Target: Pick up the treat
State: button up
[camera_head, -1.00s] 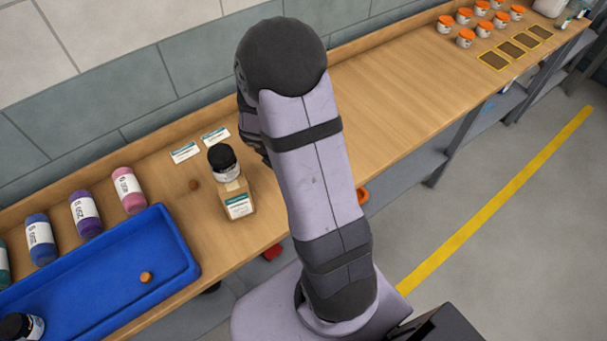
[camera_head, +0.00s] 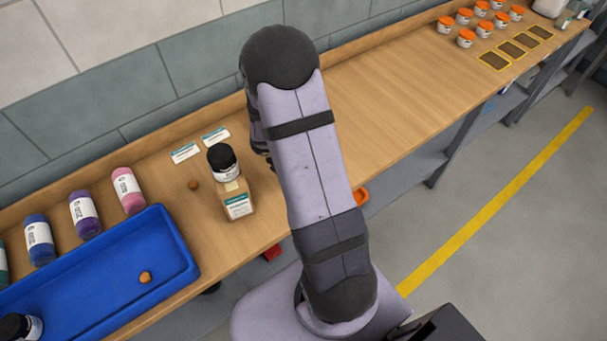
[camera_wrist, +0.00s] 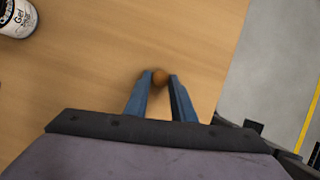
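A small round brown treat (camera_wrist: 160,76) sits between the fingertips of my gripper (camera_wrist: 161,78) in the wrist view. The two blue fingers are on either side of it and appear to touch it, with the bare bench top behind it. In the head view my gripper and this treat are hidden behind my arm. Another small brown treat (camera_head: 193,184) lies on the wooden bench (camera_head: 403,100). A further one (camera_head: 145,278) lies in the blue tray (camera_head: 183,245).
A dark-lidded jar (camera_head: 222,160) stands by a small labelled box (camera_head: 238,206). Several bottles, one pink (camera_head: 128,190), are behind the tray. A gel jar (camera_wrist: 18,18) is at the wrist view's upper left. Orange-lidded jars (camera_head: 466,38) stand far right. The bench between is clear.

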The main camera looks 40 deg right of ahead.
grip_shut()
notch_tip(320, 180, up, 10)
jog(key=p, duration=0.2)
dwell(0.4)
